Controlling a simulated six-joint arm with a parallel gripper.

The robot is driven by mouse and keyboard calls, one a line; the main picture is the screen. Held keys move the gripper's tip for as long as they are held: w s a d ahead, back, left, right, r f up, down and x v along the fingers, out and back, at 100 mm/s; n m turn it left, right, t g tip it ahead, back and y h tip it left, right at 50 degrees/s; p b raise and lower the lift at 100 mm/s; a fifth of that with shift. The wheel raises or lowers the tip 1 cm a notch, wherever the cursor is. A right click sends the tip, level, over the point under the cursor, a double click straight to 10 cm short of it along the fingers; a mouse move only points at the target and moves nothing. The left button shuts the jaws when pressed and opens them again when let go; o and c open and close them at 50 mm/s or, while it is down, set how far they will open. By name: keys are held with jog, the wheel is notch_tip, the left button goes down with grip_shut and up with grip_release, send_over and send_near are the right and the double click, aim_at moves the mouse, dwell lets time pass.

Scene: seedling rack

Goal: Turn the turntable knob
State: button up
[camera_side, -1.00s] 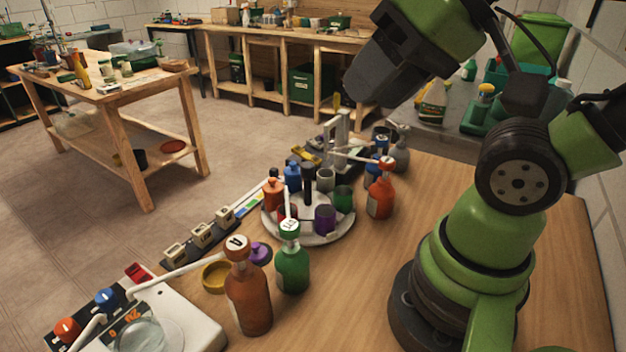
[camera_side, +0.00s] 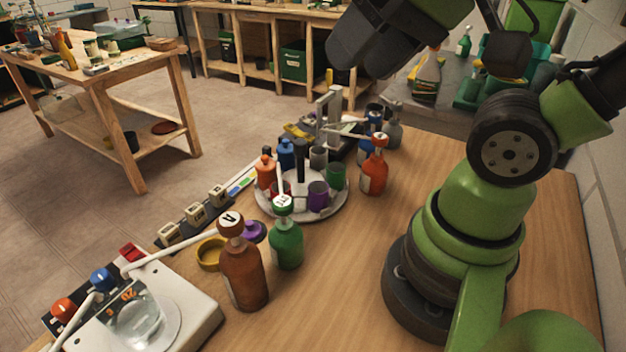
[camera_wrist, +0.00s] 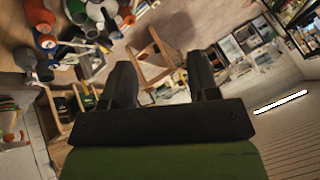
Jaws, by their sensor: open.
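The turntable (camera_side: 327,210) is a round pale disc on the wooden bench, holding several coloured cups and small bottles. Its knob (camera_side: 299,158) is a dark upright post at the middle, among the cups. In the wrist view the cups and bottles show at the upper left, but I cannot make out the knob there. My gripper (camera_wrist: 160,82) is open, with two dark fingers apart and nothing between them. In the side view the gripper body is high above the bench, up and to the right of the turntable; its fingertips are not clear there.
An orange bottle (camera_side: 243,268) and a green bottle (camera_side: 286,240) stand in front of the turntable. Another orange bottle (camera_side: 374,172) stands to its right. A white scale (camera_side: 180,312) holds a glass beaker at front left. Bare wood lies right of the bottles.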

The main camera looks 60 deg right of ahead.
jog(key=w+d+m+g+h, duration=0.1)
jog(key=w+d+m+g, duration=0.15)
jog(key=w+m, duration=0.35)
jog(key=m+g, duration=0.5)
jog(key=m, duration=0.7)
send_near(300, 141)
jog(key=shift+s+a+t+h, duration=0.3)
jog(key=shift+a+h, duration=0.1)
jog(key=shift+a, duration=0.1)
jog(key=shift+d+f, duration=0.1)
jog(key=shift+f, duration=0.2)
notch_tip(300, 141, down, 10)
jog(key=shift+r, duration=0.2)
jog(key=shift+c, duration=0.5)
jog(key=c, duration=0.8)
